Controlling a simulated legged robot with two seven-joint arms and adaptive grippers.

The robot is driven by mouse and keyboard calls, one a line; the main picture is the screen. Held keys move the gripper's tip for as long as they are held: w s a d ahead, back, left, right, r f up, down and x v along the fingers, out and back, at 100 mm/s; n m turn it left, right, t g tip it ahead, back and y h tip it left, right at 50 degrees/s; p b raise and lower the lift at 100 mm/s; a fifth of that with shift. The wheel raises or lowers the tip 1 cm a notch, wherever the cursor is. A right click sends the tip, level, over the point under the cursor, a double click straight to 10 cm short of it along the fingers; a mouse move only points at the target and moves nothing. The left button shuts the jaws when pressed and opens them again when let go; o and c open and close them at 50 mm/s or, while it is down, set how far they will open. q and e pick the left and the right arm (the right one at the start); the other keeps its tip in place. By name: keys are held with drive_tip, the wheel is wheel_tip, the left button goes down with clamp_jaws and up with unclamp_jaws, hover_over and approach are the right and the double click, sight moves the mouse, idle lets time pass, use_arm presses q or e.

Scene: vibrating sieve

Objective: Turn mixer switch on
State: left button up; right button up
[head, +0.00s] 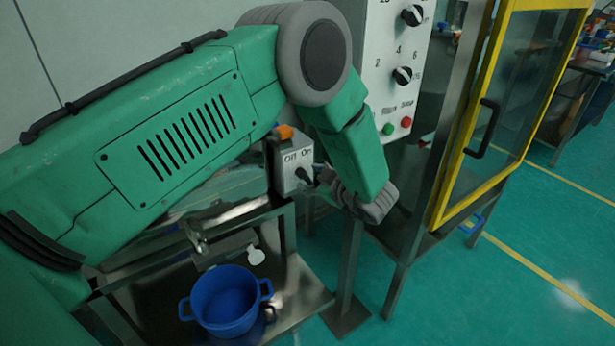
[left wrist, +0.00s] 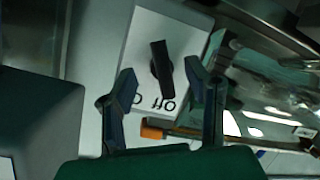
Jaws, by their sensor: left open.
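The mixer switch is a grey box (head: 293,165) with "Off" and "On" lettering and a dark knob (head: 303,176), at the middle of the head view. In the left wrist view, the white switch plate (left wrist: 141,48) carries a black lever knob (left wrist: 162,70), tilted slightly, with "Off" reading upside down. My left gripper (left wrist: 160,72) is open, with one finger on each side of the knob in the picture. Whether the fingers touch it I cannot tell. In the head view my left wrist partly hides the fingers beside the box. My right gripper is not in view.
A white control panel (head: 398,65) with dials and green and red buttons stands behind my left arm. A yellow-framed glass door (head: 520,95) is to its right. A blue pot (head: 226,300) stands on a metal shelf (head: 300,297) below. An orange part (head: 285,132) sits atop the switch box.

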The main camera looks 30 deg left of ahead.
use_arm(q)
drive_tip(key=shift+x, duration=1.1)
clamp_jaws()
